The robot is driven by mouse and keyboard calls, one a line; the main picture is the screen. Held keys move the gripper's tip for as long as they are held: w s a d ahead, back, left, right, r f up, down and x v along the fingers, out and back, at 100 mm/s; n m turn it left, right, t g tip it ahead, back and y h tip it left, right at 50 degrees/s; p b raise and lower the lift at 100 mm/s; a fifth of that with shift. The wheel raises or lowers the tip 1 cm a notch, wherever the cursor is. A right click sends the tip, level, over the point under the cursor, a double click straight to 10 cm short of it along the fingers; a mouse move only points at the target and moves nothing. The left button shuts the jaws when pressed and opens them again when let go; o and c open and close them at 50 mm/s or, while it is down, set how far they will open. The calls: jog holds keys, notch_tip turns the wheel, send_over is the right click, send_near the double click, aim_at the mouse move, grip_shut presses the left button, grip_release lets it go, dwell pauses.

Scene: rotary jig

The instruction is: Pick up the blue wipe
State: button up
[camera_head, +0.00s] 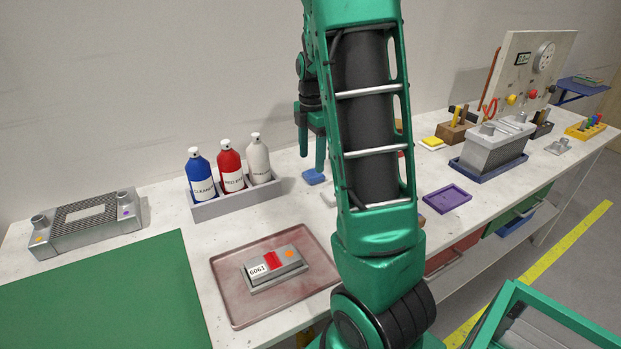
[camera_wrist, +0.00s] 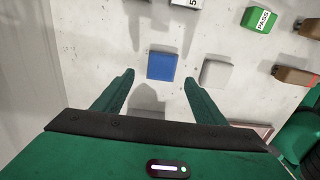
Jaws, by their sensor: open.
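The blue wipe (camera_head: 314,177) is a small flat square on the white bench, behind my arm and to the right of the bottle rack. It also shows whole in the wrist view (camera_wrist: 162,66), ahead of and between the fingertips. My gripper (camera_wrist: 158,80) is open and empty, with the fingers apart and the wipe untouched. In the head view my gripper (camera_head: 311,160) points down just above the wipe. My arm hides part of the bench there.
A pale square wipe (camera_wrist: 216,72) lies right of the blue one. A grey rack (camera_head: 240,200) with blue, red and white bottles stands to the left. A reddish tray (camera_head: 235,312) holds a metal block (camera_head: 274,268) in front. A green block marked PASS (camera_wrist: 262,19) is farther right.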

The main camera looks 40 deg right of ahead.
aim_at(311, 174)
notch_tip(311, 174, down, 5)
jog(key=shift+a+r, duration=0.1)
jog(key=shift+a, duration=0.05)
jog(key=shift+c, duration=0.6)
jog(key=c, duration=1.1)
notch_tip(311, 174, up, 10)
